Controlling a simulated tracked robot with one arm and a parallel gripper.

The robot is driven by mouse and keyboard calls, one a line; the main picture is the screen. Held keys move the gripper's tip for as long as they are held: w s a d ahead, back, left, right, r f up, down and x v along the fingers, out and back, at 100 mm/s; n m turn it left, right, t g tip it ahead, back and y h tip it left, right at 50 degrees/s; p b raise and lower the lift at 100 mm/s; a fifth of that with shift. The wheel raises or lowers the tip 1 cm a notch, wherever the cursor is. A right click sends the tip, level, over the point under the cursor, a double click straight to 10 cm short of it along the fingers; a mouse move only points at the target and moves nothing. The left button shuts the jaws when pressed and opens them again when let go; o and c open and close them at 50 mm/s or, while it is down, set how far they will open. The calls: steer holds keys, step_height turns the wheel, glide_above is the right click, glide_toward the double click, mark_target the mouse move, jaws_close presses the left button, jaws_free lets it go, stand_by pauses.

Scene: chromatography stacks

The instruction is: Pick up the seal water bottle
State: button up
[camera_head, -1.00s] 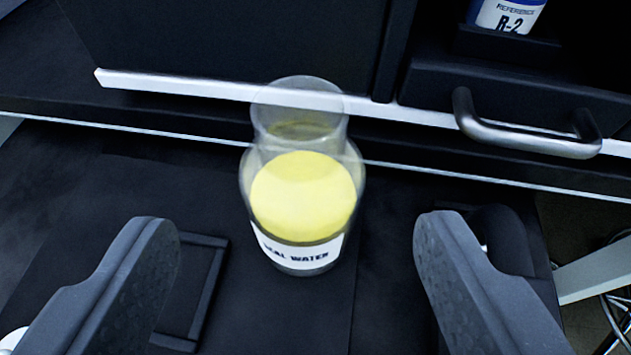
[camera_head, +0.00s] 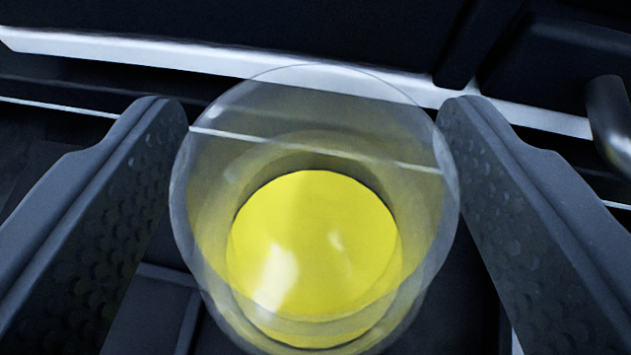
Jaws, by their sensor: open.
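The seal water bottle (camera_head: 315,245) is a clear, round vessel with bright yellow liquid inside. It fills the middle of the view, seen from above through its open mouth. Its label is hidden from this angle. My gripper (camera_head: 312,120) is open, with one dark, textured finger on the left of the bottle and the other on the right. The bottle's wide rim lies between the fingers in the picture. I cannot tell whether either finger touches the glass.
A dark cabinet front with a white edge strip (camera_head: 230,65) runs behind the bottle. A metal drawer handle (camera_head: 607,120) is at the right edge. A dark raised frame (camera_head: 165,290) lies on the surface at lower left.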

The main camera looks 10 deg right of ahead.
steer(key=shift+w+d+f, duration=0.15)
steer(key=shift+w+f, duration=0.15)
steer(key=shift+w, duration=0.25)
jaws_close()
steer(key=shift+s, duration=0.1)
